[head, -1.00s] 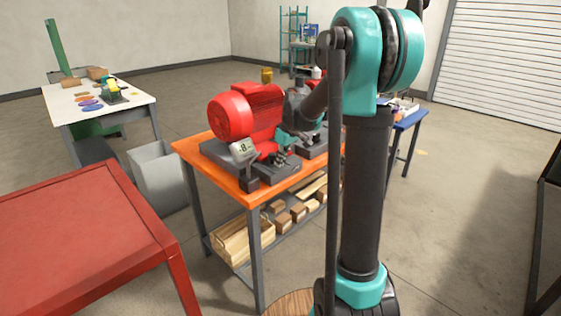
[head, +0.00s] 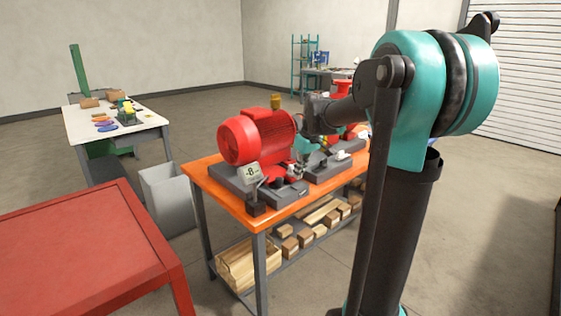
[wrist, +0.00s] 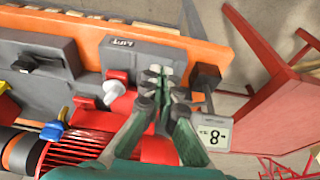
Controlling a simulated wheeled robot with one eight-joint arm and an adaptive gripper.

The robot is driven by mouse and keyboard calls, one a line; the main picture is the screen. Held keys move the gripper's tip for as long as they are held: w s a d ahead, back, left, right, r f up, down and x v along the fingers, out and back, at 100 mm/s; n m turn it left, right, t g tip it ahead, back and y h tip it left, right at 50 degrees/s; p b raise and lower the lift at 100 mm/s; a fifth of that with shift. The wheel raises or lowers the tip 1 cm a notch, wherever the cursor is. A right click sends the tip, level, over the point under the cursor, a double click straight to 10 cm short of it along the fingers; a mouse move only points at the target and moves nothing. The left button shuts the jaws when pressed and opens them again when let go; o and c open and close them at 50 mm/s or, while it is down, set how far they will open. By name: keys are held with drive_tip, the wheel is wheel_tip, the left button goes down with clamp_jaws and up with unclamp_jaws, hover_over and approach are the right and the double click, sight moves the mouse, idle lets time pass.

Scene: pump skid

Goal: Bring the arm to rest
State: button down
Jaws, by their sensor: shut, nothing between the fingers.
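My gripper (wrist: 158,76) shows in the wrist view with its two grey-green fingers together and nothing between the tips. It is over the pump skid, in front of a dark plate marked "LIFT" (wrist: 124,43) and beside a sign reading "8" (wrist: 215,133). I cannot tell its height above the skid. In the head view my teal and black arm (head: 405,100) rises at the right and reaches left toward the bench, behind the red motor (head: 255,137). The fingers are too small there to judge.
The orange bench (head: 225,206) carries the skid, with wooden blocks and a crate (head: 248,262) on its lower shelf. A red table (head: 80,240) stands at the front left. A grey bin (head: 168,200) and a white table (head: 110,128) stand behind it. Floor at the right is clear.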

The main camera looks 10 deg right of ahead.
drive_tip(key=s+d+f+m, duration=0.1)
drive_tip(key=s+f+m, duration=0.1)
drive_tip(key=s+f, duration=0.4)
drive_tip(key=s+d+f+m+t+h, duration=0.1)
drive_tip(key=s+f+m, duration=0.1)
drive_tip(key=s+f, duration=0.4)
drive_tip(key=s+d+f+m+h, duration=0.1)
drive_tip(key=s+f+m, duration=0.2)
drive_tip(key=s, duration=1.1)
wheel_tip(320, 180, down, 3)
drive_tip(key=shift+s+d+f, duration=0.1)
drive_tip(key=shift+s+d, duration=0.1)
drive_tip(key=shift+s, duration=0.1)
